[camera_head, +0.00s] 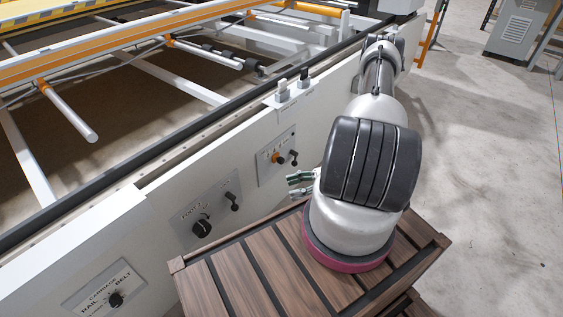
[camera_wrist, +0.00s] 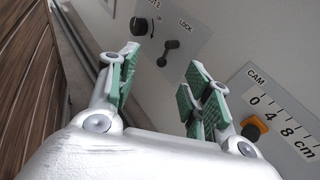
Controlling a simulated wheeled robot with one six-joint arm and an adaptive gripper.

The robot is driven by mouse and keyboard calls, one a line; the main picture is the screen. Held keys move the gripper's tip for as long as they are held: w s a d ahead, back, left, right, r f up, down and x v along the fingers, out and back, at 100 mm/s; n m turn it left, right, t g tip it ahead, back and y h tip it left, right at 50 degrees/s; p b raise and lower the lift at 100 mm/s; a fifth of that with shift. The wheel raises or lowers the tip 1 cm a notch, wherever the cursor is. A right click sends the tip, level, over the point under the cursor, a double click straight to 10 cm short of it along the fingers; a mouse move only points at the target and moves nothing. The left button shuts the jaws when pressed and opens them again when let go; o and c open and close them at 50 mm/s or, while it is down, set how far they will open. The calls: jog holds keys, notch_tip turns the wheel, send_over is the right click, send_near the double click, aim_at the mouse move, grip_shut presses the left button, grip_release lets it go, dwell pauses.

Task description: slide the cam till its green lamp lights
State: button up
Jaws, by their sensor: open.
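The cam's orange slider knob (camera_head: 279,157) sits on a pale panel (camera_head: 264,171) in the machine's white side. In the wrist view the knob (camera_wrist: 255,128) is beside a scale plate (camera_wrist: 276,98) marked CAM, 0, 4, 8 cm, near its left end; my right finger stands close to its left. My gripper (camera_head: 295,186) is open and empty, with green finger pads, below and right of the cam panel. In the wrist view my gripper (camera_wrist: 155,80) points toward the neighbouring plate, apart from the knob. I can make out no lit green lamp.
A black LOCK lever (camera_wrist: 171,48) and a round foot knob (camera_wrist: 139,26) share the neighbouring plate. A CARRIAGE knob (camera_head: 115,299) is lower left. A slatted wooden platform (camera_head: 230,285) lies below; open floor (camera_head: 480,170) is right.

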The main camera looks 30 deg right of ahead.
jog(key=w+f+m+t+h, duration=0.25)
jog(key=f+m+t, duration=0.2)
jog(key=f, duration=0.25)
jog(key=m+t+h, duration=0.3)
jog(key=t+h, duration=0.2)
jog(key=t, duration=0.1)
send_near(283, 162)
jog(key=x, duration=0.3)
jog(key=shift+w+a+n, duration=0.2)
jog(key=shift+w+n, duration=0.05)
jog(key=shift+w, duration=0.2)
jog(key=x, duration=0.7)
jog(key=shift+d+r, duration=0.1)
